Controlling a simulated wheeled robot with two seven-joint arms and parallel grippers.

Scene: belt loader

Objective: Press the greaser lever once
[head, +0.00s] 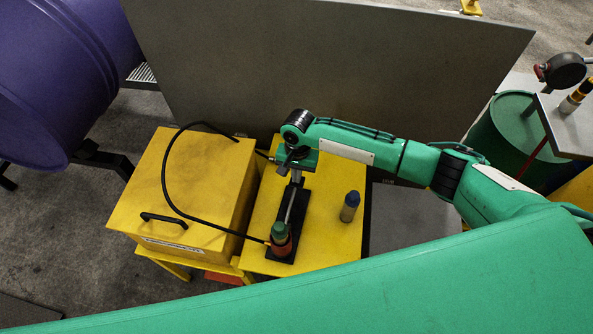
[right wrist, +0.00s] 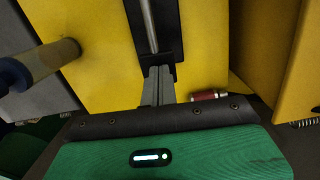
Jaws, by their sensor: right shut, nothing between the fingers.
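The greaser stands on a yellow table (head: 329,225). It has a black base plate (head: 302,203), a red and green body (head: 281,238) at its near end and a silver lever rod (head: 291,207) running along it. My right gripper (head: 285,170) is over the far end of the greaser, its fingers partly hidden by the wrist. In the right wrist view the right gripper (right wrist: 159,70) is shut and empty, its tips in line with the lever rod (right wrist: 149,25). I cannot tell whether they touch it. My left gripper is not in view.
A yellow box (head: 190,180) with a black handle stands left of the greaser, and a black hose (head: 164,185) loops over it. A blue-capped cylinder (head: 350,206) stands to the right. A grey panel (head: 330,75) closes off the back. A purple drum (head: 60,80) is at upper left.

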